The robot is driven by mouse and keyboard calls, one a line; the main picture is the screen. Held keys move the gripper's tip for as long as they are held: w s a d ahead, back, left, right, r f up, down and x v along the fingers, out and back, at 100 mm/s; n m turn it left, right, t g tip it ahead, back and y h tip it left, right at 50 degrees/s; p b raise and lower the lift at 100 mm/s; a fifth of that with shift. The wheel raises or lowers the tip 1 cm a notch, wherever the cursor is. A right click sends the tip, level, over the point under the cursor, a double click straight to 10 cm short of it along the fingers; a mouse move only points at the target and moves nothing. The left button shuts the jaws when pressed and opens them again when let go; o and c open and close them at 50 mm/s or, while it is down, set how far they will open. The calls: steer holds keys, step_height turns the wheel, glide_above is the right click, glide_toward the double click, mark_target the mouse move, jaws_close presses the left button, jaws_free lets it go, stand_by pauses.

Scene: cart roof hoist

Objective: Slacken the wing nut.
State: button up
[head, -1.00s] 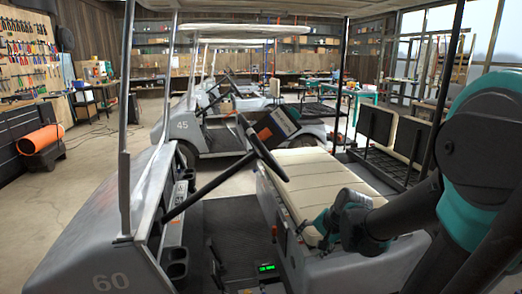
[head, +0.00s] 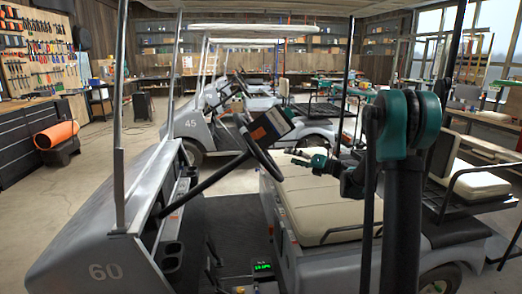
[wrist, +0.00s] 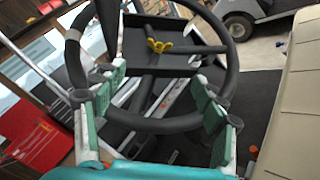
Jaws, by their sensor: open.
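The yellow wing nut (wrist: 158,46) shows in the wrist view, on a black tray-like holder (wrist: 187,60) seen through the steering wheel (wrist: 232,80). I cannot make it out in the head view. There the holder appears as a dark box with an orange label (head: 270,126) by the cart's steering wheel (head: 262,158). My gripper (head: 300,157) is just right of the wheel, above the cream seat. In the wrist view my gripper (wrist: 160,95) has its green-padded fingers wide apart with nothing between them. The wing nut lies beyond the fingertips, apart from them.
The wheel's rim and its column (head: 200,188) lie close to my gripper. Roof posts (head: 119,130) stand at the cart's corners. The cream seat (head: 325,195) has a metal rail. A red object (wrist: 35,125) shows at left in the wrist view. Other carts (head: 195,125) stand behind.

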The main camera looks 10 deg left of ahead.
steer(key=x, duration=1.7)
steer(key=shift+s, duration=0.1)
steer(key=shift+d, duration=0.1)
steer(key=c, duration=1.2)
